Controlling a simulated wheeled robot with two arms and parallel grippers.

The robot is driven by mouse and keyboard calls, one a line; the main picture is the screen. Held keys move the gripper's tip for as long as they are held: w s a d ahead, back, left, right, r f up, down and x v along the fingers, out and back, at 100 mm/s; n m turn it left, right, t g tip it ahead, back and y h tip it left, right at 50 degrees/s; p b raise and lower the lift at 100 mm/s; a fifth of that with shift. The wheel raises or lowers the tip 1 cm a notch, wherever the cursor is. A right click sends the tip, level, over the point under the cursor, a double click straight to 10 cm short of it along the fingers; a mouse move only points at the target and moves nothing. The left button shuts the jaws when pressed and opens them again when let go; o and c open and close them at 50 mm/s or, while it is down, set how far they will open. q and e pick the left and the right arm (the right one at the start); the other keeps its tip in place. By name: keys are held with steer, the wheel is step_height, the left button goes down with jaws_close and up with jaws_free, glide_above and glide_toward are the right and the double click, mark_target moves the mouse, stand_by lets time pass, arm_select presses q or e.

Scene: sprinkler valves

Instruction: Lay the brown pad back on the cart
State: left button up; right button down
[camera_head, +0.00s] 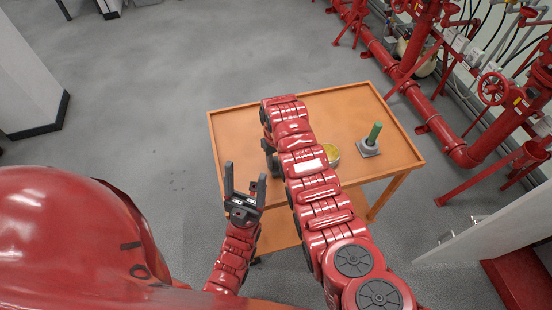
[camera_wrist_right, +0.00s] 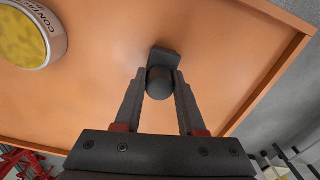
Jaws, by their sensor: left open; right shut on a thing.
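My right gripper (camera_wrist_right: 160,78) is shut on a dark pad (camera_wrist_right: 166,55) with a round handle; its block-like base shows beyond the fingertips. The pad looks dark grey rather than brown in the right wrist view. It is over the orange cart top (camera_wrist_right: 100,85), near one rim; I cannot tell whether it touches the surface. In the head view my right arm hides the pad. The orange cart (camera_head: 232,128) stands in front of me. My left gripper (camera_head: 245,174) is open and empty, at the cart's near left side.
A round container with yellow contents (camera_head: 333,152) stands on the cart beside my right arm. A green-handled pad with a grey base (camera_head: 370,143) stands to its right. Red pipes and valves (camera_head: 494,89) line the right wall. The floor at left is clear.

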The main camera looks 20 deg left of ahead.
mark_target(276, 159)
steer(key=shift+f, duration=0.2)
steer(key=c, duration=0.5)
jaws_free()
steer(key=shift+r, duration=0.15)
steer(key=shift+r, duration=0.1)
step_height(276, 159, up, 5)
steer(key=shift+w+a+f+b, duration=0.1)
steer(key=shift+w+b, duration=0.05)
steer(key=shift+b, duration=0.8)
step_height(276, 159, up, 7)
steer(key=p, duration=0.3)
steer(key=shift+p, duration=0.4)
